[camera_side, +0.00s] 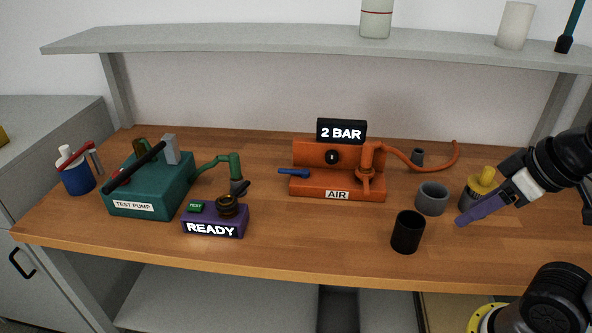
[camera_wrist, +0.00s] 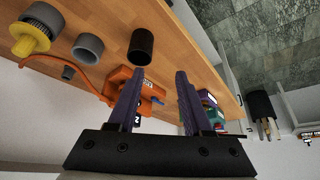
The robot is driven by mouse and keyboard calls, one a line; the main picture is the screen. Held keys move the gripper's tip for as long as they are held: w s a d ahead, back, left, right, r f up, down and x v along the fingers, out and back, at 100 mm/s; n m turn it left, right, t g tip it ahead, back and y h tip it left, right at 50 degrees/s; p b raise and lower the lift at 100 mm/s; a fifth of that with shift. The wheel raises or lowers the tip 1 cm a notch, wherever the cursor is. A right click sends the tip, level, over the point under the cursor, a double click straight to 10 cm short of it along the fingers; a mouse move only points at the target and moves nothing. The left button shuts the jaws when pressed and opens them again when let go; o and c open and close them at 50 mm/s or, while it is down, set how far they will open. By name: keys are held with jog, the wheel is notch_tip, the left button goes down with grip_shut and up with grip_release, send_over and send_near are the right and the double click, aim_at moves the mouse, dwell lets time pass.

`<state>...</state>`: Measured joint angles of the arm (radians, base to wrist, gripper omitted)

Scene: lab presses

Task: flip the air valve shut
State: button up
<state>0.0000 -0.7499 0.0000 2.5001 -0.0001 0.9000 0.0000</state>
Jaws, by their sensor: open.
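The orange air unit (camera_side: 315,187), labelled AIR, stands at the back middle of the table in the side view. Its blue lever (camera_side: 292,173) sticks out sideways to the left. A black sign (camera_side: 341,132) on top reads 2 BAR. My gripper (camera_side: 464,217) is at the right, above the table and well apart from the unit, empty. In the wrist view its two purple fingers (camera_wrist: 159,72) stand apart. The orange unit (camera_wrist: 120,80) shows partly behind the left finger, and the blue lever (camera_wrist: 157,100) shows between the fingers.
A black cup (camera_side: 407,232), a grey ring (camera_side: 432,199) and a yellow-topped part (camera_side: 481,186) stand between my gripper and the unit or beside it. An orange hose (camera_side: 420,165) runs right. A purple READY box (camera_side: 214,221) and green test pump (camera_side: 150,190) stand left.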

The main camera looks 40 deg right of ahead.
jog(key=c, duration=0.5)
jog(key=shift+m, duration=0.5)
jog(key=shift+c, duration=1.1)
jog(key=w+r+m, duration=0.1)
jog(key=w+d+r+m+h, duration=0.1)
jog(key=r, duration=0.1)
jog(key=w+d+r+m+t, duration=0.1)
jog(key=w+r+m, duration=0.1)
jog(key=shift+d+r, duration=0.15)
jog(key=shift+d, duration=0.05)
grip_shut()
jog(key=w+d+r+m+h, duration=0.1)
jog(key=w+r+m+h, duration=0.15)
jog(key=w, duration=0.75)
jog(key=w+r+m+h, duration=0.1)
jog(key=w+r+m, duration=0.25)
jog(key=w, duration=0.65)
jog(key=w+a+f, duration=0.2)
jog(key=w, duration=0.7)
jog(key=w+a+f, duration=0.3)
jog(key=f, duration=0.2)
jog(key=w+a+f+n, duration=0.1)
jog(key=w+a+f, duration=0.2)
jog(key=f, duration=0.3)
jog(key=w+a+f+n+g+h, duration=0.1)
jog(key=w+a+f, duration=0.1)
jog(key=w+f, duration=0.2)
jog(key=shift+a+f, duration=0.4)
jog(key=shift+f, duration=0.65)
